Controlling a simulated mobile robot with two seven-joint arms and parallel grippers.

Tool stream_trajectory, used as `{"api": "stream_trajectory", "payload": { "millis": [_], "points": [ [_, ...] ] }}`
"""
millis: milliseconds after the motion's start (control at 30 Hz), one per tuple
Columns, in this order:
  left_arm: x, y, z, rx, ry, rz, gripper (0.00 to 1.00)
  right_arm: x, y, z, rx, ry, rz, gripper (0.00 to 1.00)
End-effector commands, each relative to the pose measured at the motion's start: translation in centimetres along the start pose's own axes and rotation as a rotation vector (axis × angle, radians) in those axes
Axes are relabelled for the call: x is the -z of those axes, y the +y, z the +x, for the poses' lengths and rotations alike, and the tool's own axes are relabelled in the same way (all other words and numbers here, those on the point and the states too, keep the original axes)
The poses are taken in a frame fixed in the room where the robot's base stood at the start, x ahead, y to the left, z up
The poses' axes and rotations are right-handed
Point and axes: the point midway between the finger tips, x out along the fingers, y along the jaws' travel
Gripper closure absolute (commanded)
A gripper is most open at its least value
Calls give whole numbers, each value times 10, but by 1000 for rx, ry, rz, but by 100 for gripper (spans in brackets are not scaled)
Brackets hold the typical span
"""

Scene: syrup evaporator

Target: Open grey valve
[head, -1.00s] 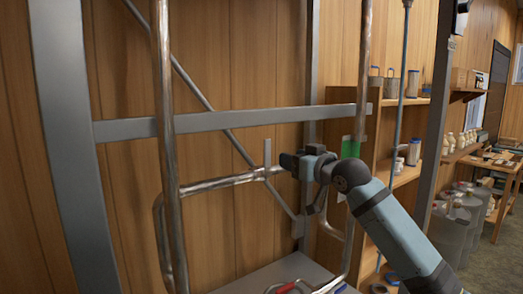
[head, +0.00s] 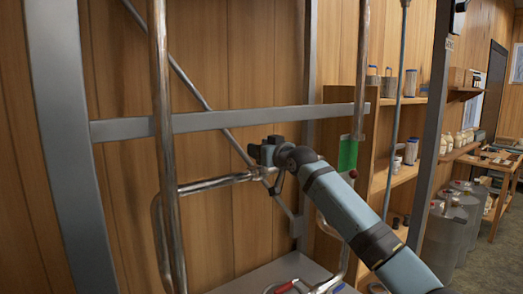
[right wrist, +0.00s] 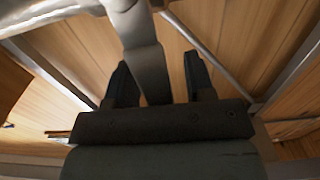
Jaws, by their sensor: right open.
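The grey valve is a flat grey lever (right wrist: 148,68) on a metal pipe (head: 215,184). In the right wrist view the lever stands between the two dark fingers of my right gripper (right wrist: 158,78). The fingers are apart, with a gap showing on the lever's right side. In the head view my right gripper (head: 262,152) is at the right end of the horizontal pipe and hides most of the lever. My left gripper is not in view.
A grey metal frame (head: 225,120) and upright pipes (head: 163,120) surround the work area. A red handle (head: 285,287) is low in front. Wooden shelves with jars (head: 410,82) stand at right.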

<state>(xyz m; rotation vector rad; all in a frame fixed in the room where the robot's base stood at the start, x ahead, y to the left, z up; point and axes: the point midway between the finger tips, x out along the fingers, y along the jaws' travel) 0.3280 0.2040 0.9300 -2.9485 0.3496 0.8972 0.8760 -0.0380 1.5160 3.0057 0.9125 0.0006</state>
Motion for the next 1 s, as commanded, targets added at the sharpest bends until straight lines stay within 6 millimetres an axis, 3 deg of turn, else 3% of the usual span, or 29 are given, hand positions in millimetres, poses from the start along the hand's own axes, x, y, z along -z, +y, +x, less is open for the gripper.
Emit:
{"api": "stream_trajectory", "payload": {
  "millis": [100,300,333,667,1000],
  "points": [
    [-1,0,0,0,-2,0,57,0,0,0,0,0,0,51],
    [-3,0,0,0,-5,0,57,0,0,0,0,0,0,97],
    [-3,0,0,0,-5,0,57,0,0,0,0,0,0,100],
    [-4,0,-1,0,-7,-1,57,-1,3,0,0,-1,34,100],
    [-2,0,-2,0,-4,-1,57,-3,18,0,0,-2,241,100]
  ]
}}
